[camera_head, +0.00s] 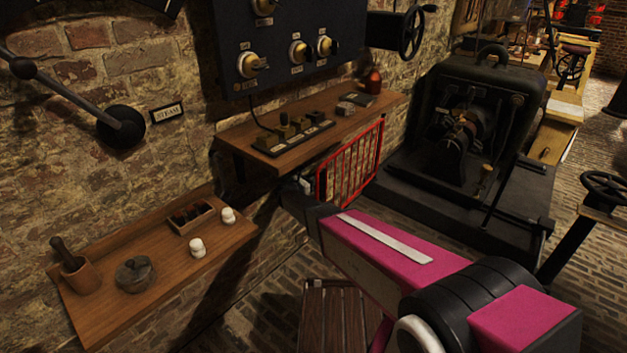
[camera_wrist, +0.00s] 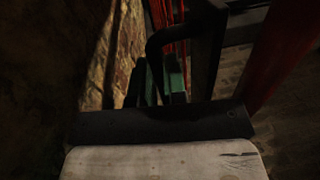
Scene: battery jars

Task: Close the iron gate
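The iron gate (camera_head: 350,146) is a red barred panel under the right end of the upper wooden shelf in the head view. It stands out at an angle between the wall and the dark machine. My gripper (camera_head: 302,186) is at its near left edge, at the end of my magenta arm. The fingertips are small and dark there, and I cannot tell whether they touch the gate. In the wrist view, red bars (camera_wrist: 181,14) show at the top, close beyond the dark finger parts. That view is very dark; the finger gap and any grip are unclear.
The upper shelf (camera_head: 345,125) overhangs the gate and holds switches. A lower shelf (camera_head: 110,318) at left carries a mortar, a lidded pot and small white jars. A large black machine (camera_head: 465,125) stands right of the gate. A slatted wooden stool (camera_head: 333,310) is below my arm.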

